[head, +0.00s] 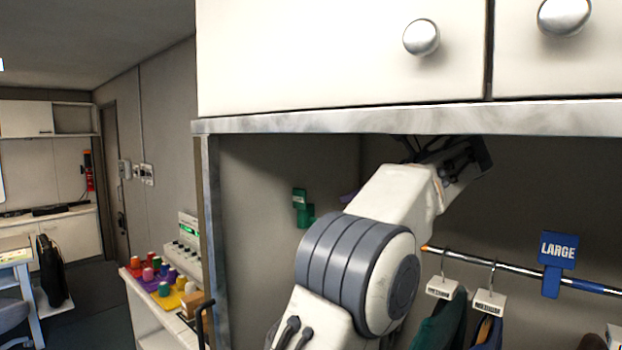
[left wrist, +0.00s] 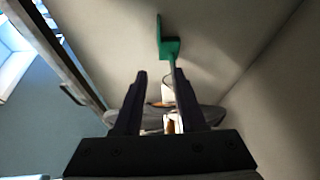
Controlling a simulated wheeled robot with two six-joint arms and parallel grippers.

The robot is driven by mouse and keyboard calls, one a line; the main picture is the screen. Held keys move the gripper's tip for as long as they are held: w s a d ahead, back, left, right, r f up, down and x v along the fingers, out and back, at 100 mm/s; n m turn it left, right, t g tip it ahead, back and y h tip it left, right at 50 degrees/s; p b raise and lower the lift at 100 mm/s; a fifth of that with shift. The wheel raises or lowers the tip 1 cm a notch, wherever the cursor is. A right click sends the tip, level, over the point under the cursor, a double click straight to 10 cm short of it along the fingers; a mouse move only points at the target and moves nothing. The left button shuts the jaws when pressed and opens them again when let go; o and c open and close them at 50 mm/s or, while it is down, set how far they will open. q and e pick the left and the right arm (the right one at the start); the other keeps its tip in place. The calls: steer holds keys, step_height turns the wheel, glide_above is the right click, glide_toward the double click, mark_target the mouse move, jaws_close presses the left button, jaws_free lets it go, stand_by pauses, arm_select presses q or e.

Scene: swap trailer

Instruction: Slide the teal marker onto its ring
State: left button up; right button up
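A rail (head: 436,252) runs across the cabinet behind the arm. I cannot make out a teal ring. My right gripper is out of view.
A blue LARGE marker (head: 557,264) stands on the rail at the right. Hangers with white MEDIUM tags (head: 441,287) hold clothes below. A metal-edged shelf (head: 400,119) limits the room above. Colored spools (head: 164,289) stand on a counter at the left.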

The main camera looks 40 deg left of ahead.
arm_select(q)
steer(key=w+a, duration=0.1)
steer(key=p, duration=0.4)
glide_above(305, 207)
steer(key=shift+w+a+f+m+g, duration=0.1)
steer(key=shift+w+f+m+g, duration=0.05)
steer(key=shift+f+m+g, duration=0.2)
steer(key=shift+a+f, duration=0.15)
steer(key=shift+a, duration=0.2)
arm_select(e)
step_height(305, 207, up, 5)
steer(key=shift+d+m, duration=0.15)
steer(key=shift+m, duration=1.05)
arm_select(q)
steer(key=shift+w, duration=0.1)
jaws_close()
